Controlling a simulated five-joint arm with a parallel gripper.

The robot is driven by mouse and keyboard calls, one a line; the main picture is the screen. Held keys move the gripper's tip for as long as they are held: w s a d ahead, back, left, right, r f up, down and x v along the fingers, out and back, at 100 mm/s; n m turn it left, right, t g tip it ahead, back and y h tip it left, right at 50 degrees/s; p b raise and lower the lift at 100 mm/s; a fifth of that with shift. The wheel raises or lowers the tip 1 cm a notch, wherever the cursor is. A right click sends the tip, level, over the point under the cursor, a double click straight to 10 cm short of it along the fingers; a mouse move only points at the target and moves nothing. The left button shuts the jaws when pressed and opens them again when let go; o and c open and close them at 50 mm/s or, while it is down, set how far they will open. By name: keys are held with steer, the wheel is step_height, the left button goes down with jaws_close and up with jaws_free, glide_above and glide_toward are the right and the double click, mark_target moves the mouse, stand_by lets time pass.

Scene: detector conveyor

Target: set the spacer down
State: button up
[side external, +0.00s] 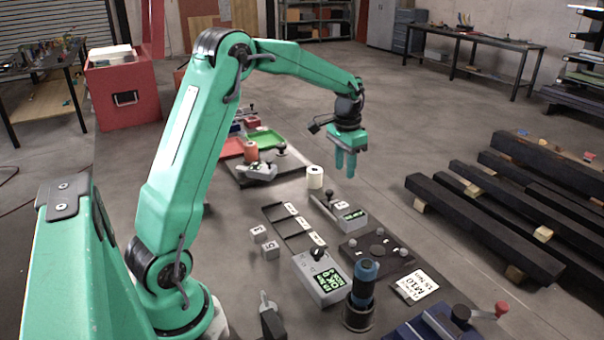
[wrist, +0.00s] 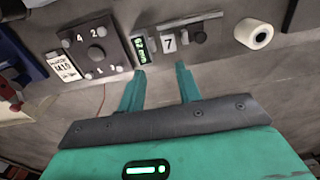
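A short white cylinder with a hole in its end, which I take to be the spacer (side external: 314,178), stands on the grey surface. It also shows in the wrist view (wrist: 254,34), at the upper right, with its dark hole visible. My gripper (side external: 345,172) hangs in the air to the right of the spacer in the side view, fingers pointing down. In the wrist view my gripper (wrist: 160,69) has its two green fingers apart, with nothing between them. The spacer lies outside the fingers and is not touched by them.
A small device with a green display (side external: 352,215) and a 7 tile (wrist: 169,42) sits below the gripper. Beside it are a dark plate with knobs (wrist: 75,50), a grey display box (side external: 318,278) and a blue-topped cylinder (side external: 363,285). Red and green trays (side external: 265,138) lie behind.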

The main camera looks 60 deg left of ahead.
steer(key=s+d+r+t, duration=0.1)
steer(key=s+d+r, duration=0.5)
steer(key=r, duration=0.1)
steer(key=s+d+t, duration=0.1)
steer(key=s+d, duration=0.2)
steer(key=s, duration=0.3)
steer(key=s+d+r+t, duration=0.1)
steer(key=s+d, duration=0.2)
steer(key=s, duration=0.3)
steer(key=s+d+t, duration=0.2)
steer(key=s+d, duration=0.1)
steer(key=s, duration=0.4)
steer(key=shift+d+r, duration=0.25)
steer(key=shift+d, duration=0.1)
